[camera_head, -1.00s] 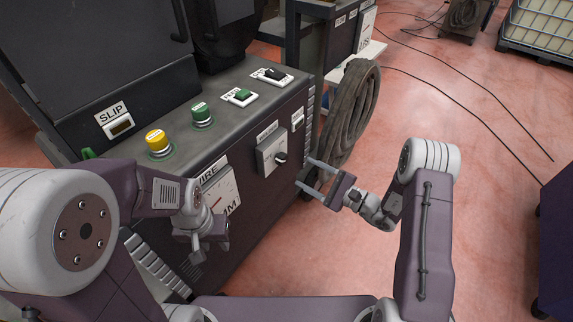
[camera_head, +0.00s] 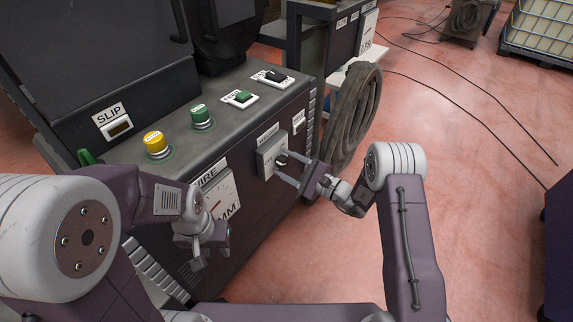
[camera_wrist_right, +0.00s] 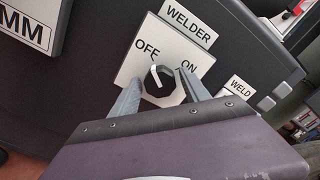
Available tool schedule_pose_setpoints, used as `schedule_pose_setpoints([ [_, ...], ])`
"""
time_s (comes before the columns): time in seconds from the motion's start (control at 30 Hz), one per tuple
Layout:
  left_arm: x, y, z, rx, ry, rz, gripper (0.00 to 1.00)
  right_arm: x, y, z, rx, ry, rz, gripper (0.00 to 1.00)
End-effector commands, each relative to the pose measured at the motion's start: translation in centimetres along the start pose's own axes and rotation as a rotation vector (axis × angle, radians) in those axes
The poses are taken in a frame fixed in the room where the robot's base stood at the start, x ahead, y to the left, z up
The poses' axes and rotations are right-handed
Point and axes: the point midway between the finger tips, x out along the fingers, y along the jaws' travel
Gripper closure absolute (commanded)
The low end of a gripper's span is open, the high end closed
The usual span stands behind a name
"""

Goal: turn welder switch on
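The welder switch is a black rotary knob (camera_wrist_right: 160,80) on a pale plate (camera_wrist_right: 139,65) marked OFF and ON, under a WELDER label (camera_wrist_right: 187,26). In the right wrist view the knob's light pointer bar leans toward the OFF side. In the head view the switch box (camera_head: 269,154) is on the front of the dark machine. My right gripper (camera_head: 282,166) is open, its fingertips at the plate with one on either side of the knob; in the wrist view (camera_wrist_right: 163,92) a gap shows between fingers and knob. My left gripper (camera_head: 207,248) hangs before the machine's front; its fingers are unclear.
The machine top carries a yellow button (camera_head: 155,142), a green button (camera_head: 201,115) and two small switches. A WELD label (camera_wrist_right: 238,88) is right of the switch. A coiled hose (camera_head: 355,115) hangs close to the right arm. Open red floor (camera_head: 480,200) lies to the right.

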Motion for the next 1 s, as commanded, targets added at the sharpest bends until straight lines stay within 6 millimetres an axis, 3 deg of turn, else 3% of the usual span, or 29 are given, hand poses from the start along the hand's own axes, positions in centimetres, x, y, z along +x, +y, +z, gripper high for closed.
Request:
schedule_pose_setpoints([
  [0.03,0.0,0.0,0.0,0.000,0.000,0.000,0.64,0.0,0.0,0.0,0.000,0.000,0.000,0.63],
  [0.17,0.0,0.0,0.0,0.000,0.000,0.000,0.64,0.0,0.0,0.0,0.000,0.000,0.000,0.99],
  [0.57,-0.4,0.0,0.0,0.000,0.000,0.000,0.64,0.0,0.0,0.1,0.086,0.000,0.001,1.00],
  [1.0,-1.8,0.0,-0.2,0.000,0.000,0.000,0.64,-0.1,-0.1,0.1,0.467,0.001,0.001,1.00],
])
